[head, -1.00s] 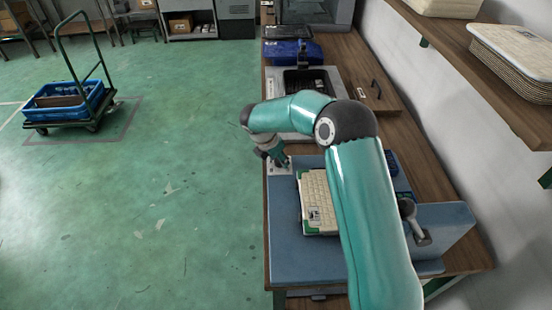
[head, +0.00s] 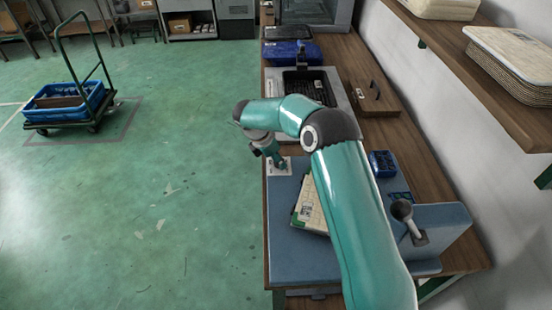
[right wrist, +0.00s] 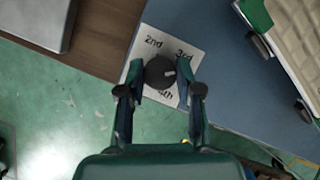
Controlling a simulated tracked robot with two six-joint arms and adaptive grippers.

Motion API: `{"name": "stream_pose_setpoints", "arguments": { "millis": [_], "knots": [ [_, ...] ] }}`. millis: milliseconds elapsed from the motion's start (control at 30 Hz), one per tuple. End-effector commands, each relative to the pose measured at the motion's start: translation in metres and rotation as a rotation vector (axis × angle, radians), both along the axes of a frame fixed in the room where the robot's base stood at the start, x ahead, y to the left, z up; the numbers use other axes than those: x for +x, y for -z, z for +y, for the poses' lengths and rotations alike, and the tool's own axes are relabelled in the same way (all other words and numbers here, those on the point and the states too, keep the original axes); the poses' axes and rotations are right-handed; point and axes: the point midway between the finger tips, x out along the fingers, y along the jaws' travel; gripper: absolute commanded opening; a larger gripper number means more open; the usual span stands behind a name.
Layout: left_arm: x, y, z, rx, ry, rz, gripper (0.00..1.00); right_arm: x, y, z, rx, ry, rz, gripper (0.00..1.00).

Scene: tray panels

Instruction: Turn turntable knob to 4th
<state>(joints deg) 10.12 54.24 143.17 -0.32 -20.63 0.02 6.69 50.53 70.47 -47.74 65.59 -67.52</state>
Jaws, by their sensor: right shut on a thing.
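The dark round turntable knob (right wrist: 158,70) sits on a white label plate (right wrist: 152,43) in the right wrist view. The plate reads "2nd", "3rd" and a partly covered label ending in "th". A pale mark on the knob points right, between "3rd" and the "th" label. My right gripper (right wrist: 162,80) is shut on the knob, a finger on each side. In the head view my right gripper (head: 276,158) is at the bench's left edge, over the label plate (head: 279,168). The cream tray panel (head: 309,205) lies skewed, partly hidden by my right arm. My left gripper is not in view.
A blue bin (head: 383,163) and a grey stand with a round-headed part (head: 402,210) are right of my arm. Open green floor is left of the bench (head: 272,258).

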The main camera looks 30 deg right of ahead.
Motion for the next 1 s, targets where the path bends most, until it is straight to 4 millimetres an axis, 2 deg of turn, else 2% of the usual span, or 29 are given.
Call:
{"name": "stream_pose_setpoints", "arguments": {
  "millis": [33, 600, 1000],
  "knots": [
    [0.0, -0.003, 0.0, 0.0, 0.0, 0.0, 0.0, 0.005, -0.003, 0.001, 0.0, 0.038, -0.015, 0.0],
    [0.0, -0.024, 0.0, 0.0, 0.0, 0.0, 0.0, 0.006, -0.003, -0.002, 0.0, 0.579, -0.014, 0.0],
    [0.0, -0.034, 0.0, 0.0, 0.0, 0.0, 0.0, 0.006, -0.002, -0.003, 0.002, 0.843, -0.014, 0.0]
  ]
}}
